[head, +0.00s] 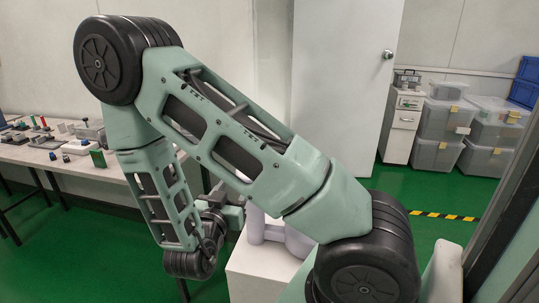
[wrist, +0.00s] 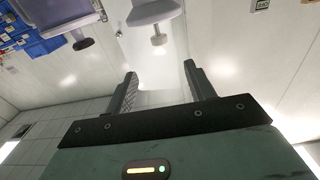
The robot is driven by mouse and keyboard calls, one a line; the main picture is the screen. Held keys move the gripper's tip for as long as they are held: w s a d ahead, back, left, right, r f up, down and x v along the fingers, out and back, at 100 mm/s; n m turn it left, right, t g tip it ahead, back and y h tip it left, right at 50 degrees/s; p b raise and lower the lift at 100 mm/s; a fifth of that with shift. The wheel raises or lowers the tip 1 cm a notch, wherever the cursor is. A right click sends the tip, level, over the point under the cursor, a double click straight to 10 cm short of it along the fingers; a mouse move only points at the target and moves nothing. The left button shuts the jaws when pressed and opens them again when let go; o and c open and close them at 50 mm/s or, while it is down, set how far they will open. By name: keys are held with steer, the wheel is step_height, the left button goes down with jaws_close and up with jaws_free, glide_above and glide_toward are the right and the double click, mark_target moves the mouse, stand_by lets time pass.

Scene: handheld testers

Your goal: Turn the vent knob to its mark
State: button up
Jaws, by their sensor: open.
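My gripper (wrist: 160,70) is open, with its two dark fingers apart and nothing between them. In the wrist view, a pale grey body (wrist: 150,10) hangs in from the top edge, with a whitish knob-like piece (wrist: 158,40) beyond the fingertips and apart from them. A dark round piece (wrist: 83,44) on a stem is left of it, under another pale part. I cannot tell which piece is the vent knob, and no mark shows. In the head view, a pale rounded device (head: 256,226) stands beside my wrist, largely hidden by my arm.
The device stands on a white pedestal (head: 258,272). A table (head: 95,180) with several small items is at the left. A white cabinet (head: 403,125) and stacked grey bins (head: 440,120) stand at the back right. Green floor (head: 400,185) is clear in front of them.

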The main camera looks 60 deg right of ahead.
steer(key=shift+n+t+y, duration=0.3)
steer(key=shift+t+y, duration=0.1)
steer(key=x, duration=0.5)
steer(key=b+x, duration=0.1)
steer(key=x, duration=0.5)
steer(key=s+b+x, duration=0.1)
steer(key=x, duration=0.5)
steer(key=shift+d, duration=0.2)
steer(key=c, duration=0.9)
